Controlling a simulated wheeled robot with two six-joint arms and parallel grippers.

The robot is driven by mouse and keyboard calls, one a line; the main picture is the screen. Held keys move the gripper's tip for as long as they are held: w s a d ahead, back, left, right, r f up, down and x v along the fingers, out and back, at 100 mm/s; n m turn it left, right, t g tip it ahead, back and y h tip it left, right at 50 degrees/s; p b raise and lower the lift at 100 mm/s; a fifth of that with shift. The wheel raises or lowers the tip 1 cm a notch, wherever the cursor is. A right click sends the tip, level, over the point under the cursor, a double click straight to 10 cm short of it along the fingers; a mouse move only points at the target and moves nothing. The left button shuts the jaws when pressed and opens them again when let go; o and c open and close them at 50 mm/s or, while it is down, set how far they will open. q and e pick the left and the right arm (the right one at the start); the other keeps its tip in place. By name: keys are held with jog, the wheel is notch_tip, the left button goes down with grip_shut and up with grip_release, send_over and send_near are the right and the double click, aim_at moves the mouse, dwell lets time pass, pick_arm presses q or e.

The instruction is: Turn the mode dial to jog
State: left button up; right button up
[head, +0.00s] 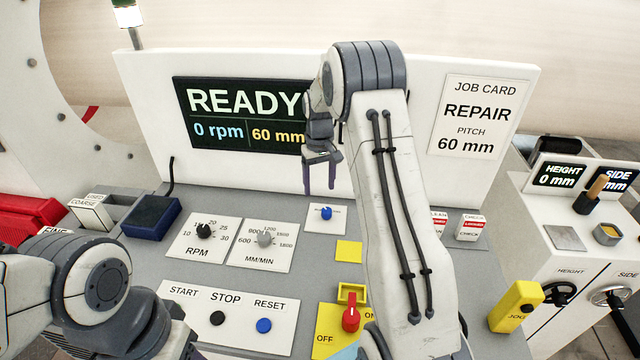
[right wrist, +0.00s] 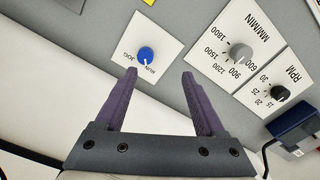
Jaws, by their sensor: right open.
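The mode dial is a blue knob (head: 326,212) on a small white plate on the grey console, below the display. In the right wrist view the blue knob (right wrist: 146,54) shows JOG and RUN labels beside it, and its white mark appears to point towards RUN. My right gripper (head: 320,187) is open and empty, pointing down above and behind the dial in the head view. In the right wrist view its purple fingertips (right wrist: 159,74) are apart, with the knob beyond them near the left fingertip. My left arm is at the lower left; its fingers are not visible.
The RPM knob (head: 203,231) and grey MM/MIN knob (head: 264,240) sit left of the dial. A yellow square (head: 348,251) and red switch (head: 351,318) lie nearer the front. The display (head: 235,115) stands behind. My right arm hides part of the console.

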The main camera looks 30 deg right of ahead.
aim_at(327, 210)
jog(key=d+f+p, duration=0.1)
jog(key=f, duration=0.2)
jog(key=d+f+p, duration=0.1)
jog(key=f, duration=0.2)
jog(key=w+d+f+p, duration=0.1)
jog(key=f+p, duration=0.1)
jog(key=f, duration=0.2)
jog(key=shift+f, duration=0.5)
pick_arm(q)
jog(key=r, duration=0.4)
jog(key=shift+w+a+r, duration=0.2)
jog(key=shift+w+r, duration=0.15)
jog(key=shift+r, duration=0.05)
pick_arm(e)
grip_shut()
jog(key=shift+m, duration=0.3)
